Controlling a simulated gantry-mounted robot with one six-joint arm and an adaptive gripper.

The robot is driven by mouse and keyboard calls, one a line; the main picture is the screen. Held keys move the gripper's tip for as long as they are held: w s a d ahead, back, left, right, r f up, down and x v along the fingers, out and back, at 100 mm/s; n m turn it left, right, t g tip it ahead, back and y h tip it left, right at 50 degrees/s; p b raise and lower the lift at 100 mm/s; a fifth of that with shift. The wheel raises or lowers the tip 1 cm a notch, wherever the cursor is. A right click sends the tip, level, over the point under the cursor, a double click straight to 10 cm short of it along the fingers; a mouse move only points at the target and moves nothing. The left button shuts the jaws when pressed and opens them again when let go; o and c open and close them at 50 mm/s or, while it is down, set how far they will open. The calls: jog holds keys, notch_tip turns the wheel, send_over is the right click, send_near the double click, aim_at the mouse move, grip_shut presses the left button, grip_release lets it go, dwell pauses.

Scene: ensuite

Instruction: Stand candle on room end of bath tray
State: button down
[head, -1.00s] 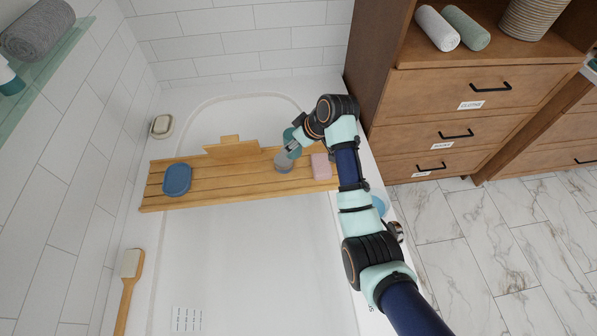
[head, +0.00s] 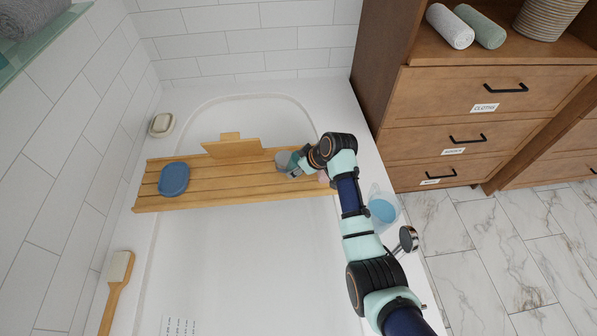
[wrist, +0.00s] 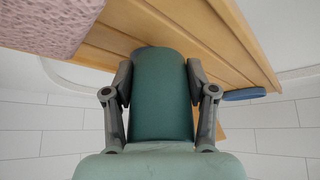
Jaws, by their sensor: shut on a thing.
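In the wrist view a dark teal cylinder, which I take for the candle (wrist: 160,95), sits between the two fingers of my gripper (wrist: 160,98), which is shut on it. In the head view my gripper (head: 287,161) is over the right half of the wooden bath tray (head: 225,190), with the candle partly hidden there. I cannot tell whether the candle touches the tray. A pink block (wrist: 45,25) lies on the tray close by; in the head view my arm mostly hides it at the tray's right end.
A blue oval dish (head: 174,179) lies on the tray's left end, and an upright wooden rest (head: 233,149) stands at its back edge. A jug of blue liquid (head: 383,208) stands right of my arm. The slats between dish and gripper are clear.

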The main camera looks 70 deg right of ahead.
jog(key=c, duration=0.7)
grip_release()
jog(key=shift+s+a+f, duration=0.15)
jog(key=shift+a+f, duration=0.15)
jog(key=shift+f, duration=0.45)
jog(key=o, duration=0.3)
jog(key=shift+a, duration=0.35)
jog(key=shift+o, duration=0.2)
jog(key=shift+d+r, duration=0.25)
jog(key=shift+d, duration=0.05)
jog(key=p+v, duration=0.6)
jog(key=v, duration=0.6)
jog(key=shift+d+r, duration=0.15)
